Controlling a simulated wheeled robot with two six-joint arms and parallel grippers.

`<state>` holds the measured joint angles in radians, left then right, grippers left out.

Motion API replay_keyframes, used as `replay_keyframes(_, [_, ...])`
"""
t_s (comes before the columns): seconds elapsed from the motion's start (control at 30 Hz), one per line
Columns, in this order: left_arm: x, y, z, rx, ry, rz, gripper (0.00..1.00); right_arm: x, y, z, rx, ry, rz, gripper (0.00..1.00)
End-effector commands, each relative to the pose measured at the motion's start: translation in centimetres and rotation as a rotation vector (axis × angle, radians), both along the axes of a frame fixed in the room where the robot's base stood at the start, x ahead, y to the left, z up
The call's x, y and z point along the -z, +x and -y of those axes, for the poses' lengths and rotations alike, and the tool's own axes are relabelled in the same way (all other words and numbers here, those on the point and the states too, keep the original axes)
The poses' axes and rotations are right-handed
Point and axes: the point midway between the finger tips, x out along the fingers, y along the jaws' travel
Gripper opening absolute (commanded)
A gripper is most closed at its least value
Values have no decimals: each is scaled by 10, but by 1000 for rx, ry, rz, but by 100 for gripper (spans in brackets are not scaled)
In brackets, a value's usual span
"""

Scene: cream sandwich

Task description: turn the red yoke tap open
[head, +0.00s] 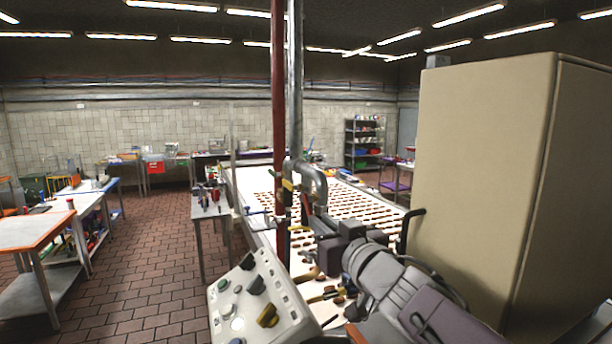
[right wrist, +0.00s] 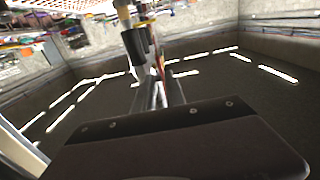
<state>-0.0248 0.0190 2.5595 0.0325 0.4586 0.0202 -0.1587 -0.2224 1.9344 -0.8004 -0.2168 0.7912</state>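A tall red pipe (head: 279,110) stands upright in the middle of the head view, beside a grey metal pipe (head: 295,80) with a bend. Small fittings with yellow parts (head: 299,229) sit low by the red pipe; I cannot single out the red yoke tap among them. My right gripper (head: 312,222) is at these fittings, its fingertips partly lost among them. In the right wrist view, a narrow gap shows between its fingers (right wrist: 159,88), and a thin red piece (right wrist: 158,62) lies beyond or between them; whether they touch it is unclear. My left gripper is not in view.
A slanted control panel (head: 262,298) with dark knobs and a yellow knob stands in front. A large beige cabinet (head: 487,170) closes off the right side. A conveyor (head: 345,197) with rows of brown pieces runs behind. The tiled floor (head: 150,250) on the left is free.

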Motion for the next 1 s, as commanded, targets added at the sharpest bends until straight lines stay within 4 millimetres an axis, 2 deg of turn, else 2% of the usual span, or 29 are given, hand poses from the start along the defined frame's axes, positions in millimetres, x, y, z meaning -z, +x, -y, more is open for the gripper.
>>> replay_keyframes(0.03, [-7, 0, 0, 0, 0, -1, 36, -3, -2, 0, 0, -2, -8, 15])
replay_keyframes(0.23, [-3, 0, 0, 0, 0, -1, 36, 3, 0, -1, -1, -5, -12, 15])
replay_keyframes(0.63, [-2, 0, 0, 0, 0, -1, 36, 2, 71, -24, -1, -4, -12, 15])
replay_keyframes(0.8, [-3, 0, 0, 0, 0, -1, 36, 2, 83, -28, -1, -5, -10, 15])
replay_keyframes(1.0, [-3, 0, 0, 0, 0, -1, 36, 2, 84, -28, -1, -4, -10, 15])
